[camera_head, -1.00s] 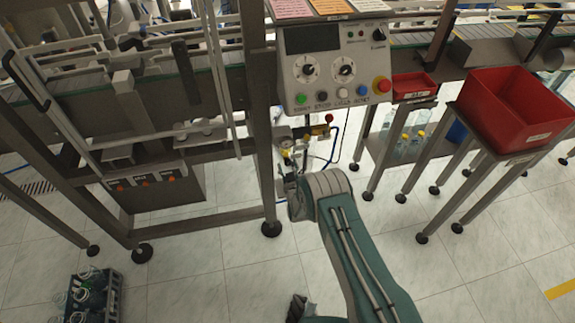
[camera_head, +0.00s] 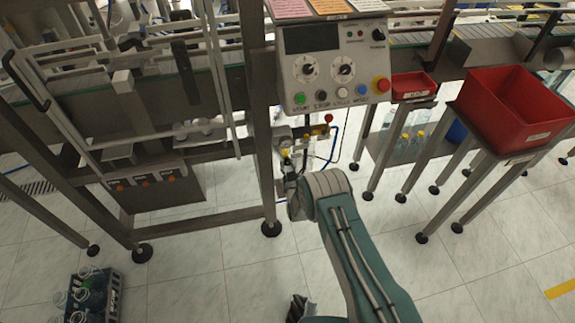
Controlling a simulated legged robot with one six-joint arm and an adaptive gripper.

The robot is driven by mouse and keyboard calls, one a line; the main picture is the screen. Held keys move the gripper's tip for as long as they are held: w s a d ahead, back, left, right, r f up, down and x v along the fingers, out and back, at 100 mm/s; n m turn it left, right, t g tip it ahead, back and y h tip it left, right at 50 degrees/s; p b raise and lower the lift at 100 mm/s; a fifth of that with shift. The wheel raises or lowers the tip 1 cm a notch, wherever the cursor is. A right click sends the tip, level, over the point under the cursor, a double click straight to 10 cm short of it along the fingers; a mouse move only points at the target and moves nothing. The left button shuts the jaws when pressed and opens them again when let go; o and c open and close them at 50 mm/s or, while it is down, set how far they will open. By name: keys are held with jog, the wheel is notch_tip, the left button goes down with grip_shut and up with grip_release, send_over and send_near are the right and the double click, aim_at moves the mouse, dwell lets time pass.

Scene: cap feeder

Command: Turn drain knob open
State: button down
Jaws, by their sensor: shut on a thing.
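My gripper (camera_head: 288,172) is at the lower part of a small air-service unit (camera_head: 284,138) that hangs below the control box, beside the frame post. Its fingers are small and partly covered by my own wrist. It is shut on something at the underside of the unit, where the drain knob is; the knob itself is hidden. A round gauge with a yellow part (camera_head: 285,152) shows just above my gripper. A red valve handle (camera_head: 328,118) on a brass fitting sits to the upper right, apart from my gripper.
The control box (camera_head: 335,65) with dials and coloured buttons is above. A metal post (camera_head: 262,150) stands close on the left. Blue and black hoses run on the right. A red bin (camera_head: 512,100) stands on a table at right; a bottle crate (camera_head: 95,295) is at lower left.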

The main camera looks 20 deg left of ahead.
jog(key=m, duration=0.4)
jog(key=shift+r, duration=0.1)
jog(key=m, duration=0.4)
jog(key=shift+m+g, duration=0.3)
jog(key=m, duration=0.5)
jog(key=shift+w+d+m, duration=0.1)
jog(key=shift+m, duration=1.1)
jog(key=shift+d+f, duration=0.1)
jog(key=shift+f, duration=0.1)
jog(key=shift+c, duration=2.2)
grip_release()
jog(key=shift+r, duration=0.1)
